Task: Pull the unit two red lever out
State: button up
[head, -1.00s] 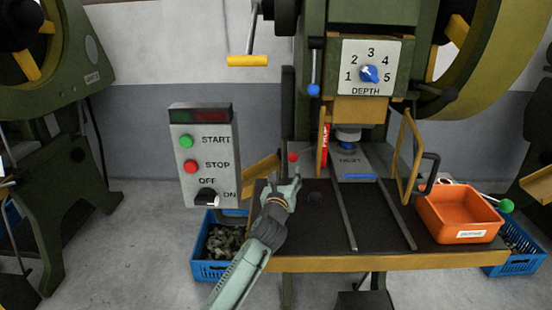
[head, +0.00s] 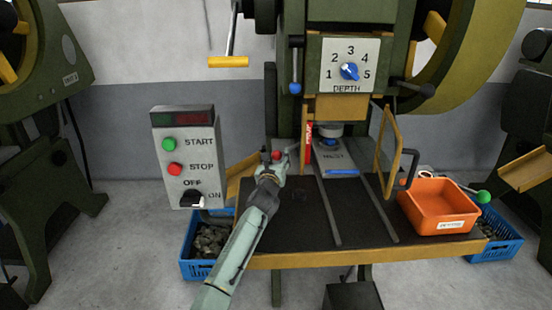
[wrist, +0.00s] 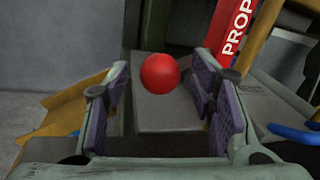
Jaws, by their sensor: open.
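The red ball knob of the lever (head: 276,155) is at the back left of the press table in the head view. In the wrist view the red knob (wrist: 160,73) lies between and a little beyond my open finger pads, with a grey block behind or below it. My gripper (head: 276,164) is open at the knob in the head view, and its two pads also show in the wrist view (wrist: 162,105). No contact between pads and knob is visible. The lever's shaft is hidden.
A red prop (wrist: 235,35) stands close right of my gripper. A control box (head: 187,155) stands left of the table. The table (head: 300,232) carries two rails and an orange bin (head: 438,206) at right. A yellow chute (wrist: 75,105) lies left.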

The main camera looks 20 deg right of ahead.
jog(key=shift+c, duration=0.2)
grip_shut()
dwell(0.3)
